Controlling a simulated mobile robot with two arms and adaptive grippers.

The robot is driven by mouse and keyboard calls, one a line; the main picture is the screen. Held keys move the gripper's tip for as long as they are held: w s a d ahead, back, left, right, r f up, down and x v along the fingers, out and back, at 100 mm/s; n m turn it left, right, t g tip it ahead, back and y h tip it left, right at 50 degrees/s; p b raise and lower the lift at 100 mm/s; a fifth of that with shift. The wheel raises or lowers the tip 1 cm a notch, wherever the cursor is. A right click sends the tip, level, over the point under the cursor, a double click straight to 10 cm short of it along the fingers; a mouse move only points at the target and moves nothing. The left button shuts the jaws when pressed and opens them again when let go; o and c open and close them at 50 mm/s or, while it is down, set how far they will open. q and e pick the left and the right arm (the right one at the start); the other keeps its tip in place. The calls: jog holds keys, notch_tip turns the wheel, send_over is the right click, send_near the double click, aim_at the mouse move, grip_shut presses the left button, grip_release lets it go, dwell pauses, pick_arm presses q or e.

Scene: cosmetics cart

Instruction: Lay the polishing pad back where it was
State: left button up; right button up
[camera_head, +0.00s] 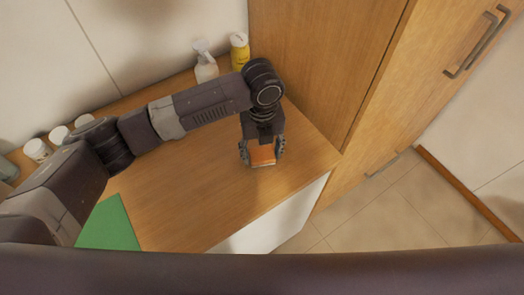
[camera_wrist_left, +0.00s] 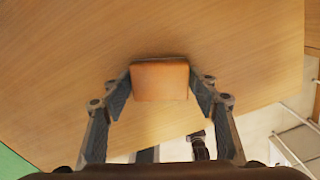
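The polishing pad (camera_head: 263,155) is a small orange-brown block near the right end of the wooden counter (camera_head: 190,200). My left gripper (camera_head: 263,150) points down over the counter with a finger on either side of the pad. In the left wrist view the pad (camera_wrist_left: 160,80) sits between the fingertips (camera_wrist_left: 160,85), which appear to touch its two side edges. Whether the pad rests on the counter or is slightly above it is hard to tell. My right gripper is not in view.
A green mat (camera_head: 110,225) lies at the counter's left front. A white bottle (camera_head: 205,65) and a yellow bottle (camera_head: 239,50) stand at the back; several white-lidded jars (camera_head: 37,150) stand at the left. A tall wooden cabinet (camera_head: 320,60) borders the counter's right. Bare counter surrounds the pad.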

aim_at(262, 154)
pick_arm(q)
jog(key=shift+o, duration=1.1)
jog(key=shift+r, duration=0.55)
notch_tip(262, 154, up, 11)
jog(key=b, duration=0.3)
jog(key=shift+r, duration=0.15)
